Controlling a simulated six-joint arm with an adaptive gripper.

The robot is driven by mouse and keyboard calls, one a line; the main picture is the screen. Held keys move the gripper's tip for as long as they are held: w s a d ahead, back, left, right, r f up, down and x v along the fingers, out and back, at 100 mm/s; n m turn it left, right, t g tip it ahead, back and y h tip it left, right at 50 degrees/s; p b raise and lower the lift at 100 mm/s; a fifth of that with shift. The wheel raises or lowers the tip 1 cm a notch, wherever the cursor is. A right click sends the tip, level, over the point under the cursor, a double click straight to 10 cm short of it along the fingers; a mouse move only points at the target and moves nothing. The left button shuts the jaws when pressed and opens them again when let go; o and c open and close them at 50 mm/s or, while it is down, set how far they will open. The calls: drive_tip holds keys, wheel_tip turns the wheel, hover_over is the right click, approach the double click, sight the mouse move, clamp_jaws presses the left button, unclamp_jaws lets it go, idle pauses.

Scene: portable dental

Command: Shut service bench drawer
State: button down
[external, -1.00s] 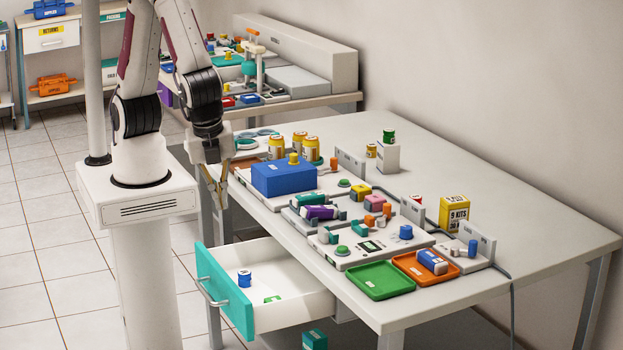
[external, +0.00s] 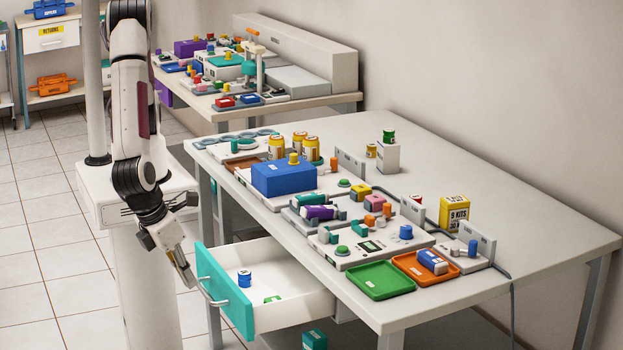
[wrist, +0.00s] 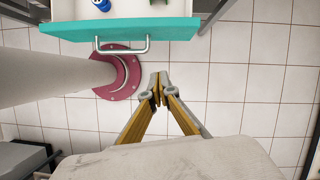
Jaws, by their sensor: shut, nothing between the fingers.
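The service bench drawer is pulled out from under the bench, with a teal front (external: 224,294) and a silver bar handle (external: 212,292). A blue spool-like item (external: 244,278) and a small green item (external: 272,299) lie inside it. My gripper (external: 190,283) is shut and empty, low and just to the left of the drawer front, outside the drawer. In the wrist view my closed fingertips (wrist: 159,88) point toward the teal front (wrist: 120,29) and its handle (wrist: 122,46), with a gap between them over the floor.
The bench top (external: 520,235) carries a blue box (external: 284,179), a green tray (external: 381,280), an orange tray (external: 412,268) and several small parts. A teal box (external: 314,339) is below the drawer. My own column stands beside the gripper. Open tiled floor lies left.

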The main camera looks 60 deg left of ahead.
sight(228, 308)
drive_tip(key=shift+d+r+m+h, duration=0.15)
drive_tip(key=shift+d+m, duration=0.4)
drive_tip(key=shift+m, duration=0.05)
drive_tip(key=shift+d+r+m+h, duration=0.15)
drive_tip(key=shift+d+m, duration=0.4)
drive_tip(key=shift+m, duration=0.05)
drive_tip(key=w+f, duration=0.7)
drive_tip(key=f, duration=0.2)
drive_tip(key=shift+w+f, duration=0.15)
drive_tip(key=shift+w, duration=0.2)
